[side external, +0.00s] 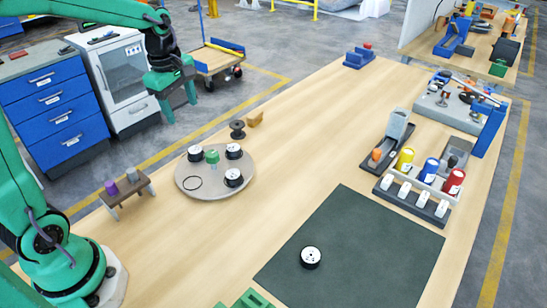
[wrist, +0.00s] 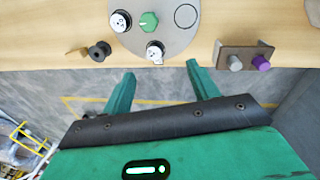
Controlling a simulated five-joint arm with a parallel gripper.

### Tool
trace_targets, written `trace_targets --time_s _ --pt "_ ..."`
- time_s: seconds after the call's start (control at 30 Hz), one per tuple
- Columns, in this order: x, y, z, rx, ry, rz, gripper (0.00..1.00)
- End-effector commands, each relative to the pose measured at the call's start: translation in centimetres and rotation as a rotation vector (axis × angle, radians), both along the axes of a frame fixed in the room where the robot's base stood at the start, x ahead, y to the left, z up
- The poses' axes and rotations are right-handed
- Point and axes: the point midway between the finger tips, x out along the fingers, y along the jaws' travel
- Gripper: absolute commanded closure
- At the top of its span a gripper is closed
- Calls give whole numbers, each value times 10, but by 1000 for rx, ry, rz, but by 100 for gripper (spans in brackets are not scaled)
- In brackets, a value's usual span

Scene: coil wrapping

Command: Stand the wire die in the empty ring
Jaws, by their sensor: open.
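A short black cylinder with a white top, which I take for the wire die (side external: 311,257), stands on the dark green mat (side external: 375,235). The empty ring (side external: 192,183) is a thin black outline on the round grey plate (side external: 213,192); the wrist view shows it too (wrist: 185,16). Three similar black-and-white pieces stand on the plate around a green knob (side external: 212,157). My gripper (side external: 178,108) is open and empty, raised well away from the plate and the mat. In the wrist view its fingers (wrist: 161,68) are apart with only floor between them.
A small wooden stand (side external: 127,193) with purple and grey pegs is left of the plate. Racks with coloured spools (side external: 428,170) stand at right. Bare table lies between plate and mat.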

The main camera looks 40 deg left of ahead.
Motion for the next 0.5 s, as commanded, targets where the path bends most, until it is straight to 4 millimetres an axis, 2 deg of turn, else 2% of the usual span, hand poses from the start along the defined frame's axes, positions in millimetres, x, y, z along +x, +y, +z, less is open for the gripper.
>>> trace_targets --time_s 0.2,0.5 --pt "-35 -27 26 76 -74 -388 40" --pt "-85 -57 44 218 -158 -913 40"
